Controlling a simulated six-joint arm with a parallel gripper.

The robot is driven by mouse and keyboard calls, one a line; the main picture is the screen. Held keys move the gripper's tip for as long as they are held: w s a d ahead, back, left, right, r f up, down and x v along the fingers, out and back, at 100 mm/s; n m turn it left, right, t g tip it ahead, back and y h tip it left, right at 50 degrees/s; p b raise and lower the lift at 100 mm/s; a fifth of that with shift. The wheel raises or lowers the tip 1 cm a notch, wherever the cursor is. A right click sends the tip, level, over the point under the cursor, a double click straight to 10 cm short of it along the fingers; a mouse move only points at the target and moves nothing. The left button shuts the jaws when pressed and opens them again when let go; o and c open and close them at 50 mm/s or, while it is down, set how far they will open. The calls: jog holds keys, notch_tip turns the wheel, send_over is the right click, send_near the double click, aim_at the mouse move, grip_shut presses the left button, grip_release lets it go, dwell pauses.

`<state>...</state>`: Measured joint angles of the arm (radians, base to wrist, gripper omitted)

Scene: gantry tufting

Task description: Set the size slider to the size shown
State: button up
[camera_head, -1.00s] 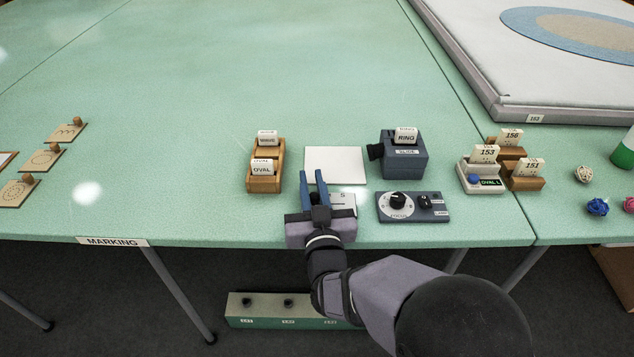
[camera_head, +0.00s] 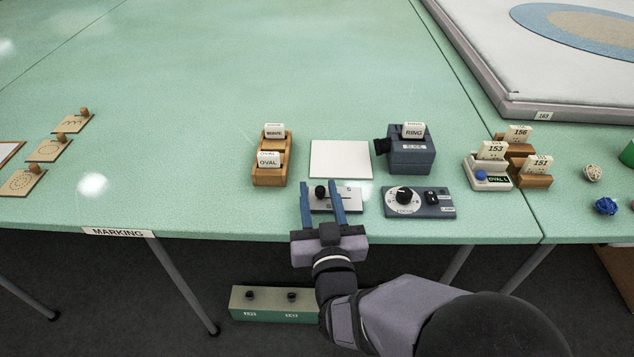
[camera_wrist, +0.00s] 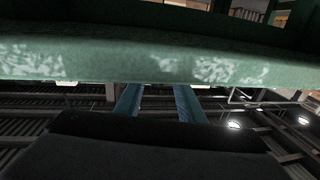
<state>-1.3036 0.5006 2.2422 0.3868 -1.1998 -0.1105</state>
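The size slider is a small pale plate (camera_head: 349,207) near the table's front edge, with a black knob (camera_head: 320,192) towards its left end. Its markings are too small to read surely. My gripper (camera_head: 320,185) is open, with blue fingers either side of the knob as seen from the head; whether they touch it or hover above I cannot tell. The left finger covers the plate's left end. In the wrist view the fingers (camera_wrist: 158,100) are apart with nothing seen between them. A small sign reading "OVAL L" (camera_head: 498,180) is on a white holder (camera_head: 487,172) at the right.
A blank white card (camera_head: 340,159) lies behind the slider. A grey-blue control box with a dial (camera_head: 405,196) sits right of it, below a grey-blue projector-like box (camera_head: 411,158). A wooden card holder (camera_head: 270,178) stands at the left. The wrist view mostly shows the green table edge (camera_wrist: 150,60).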

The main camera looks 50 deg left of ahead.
jog(key=shift+v, duration=1.05)
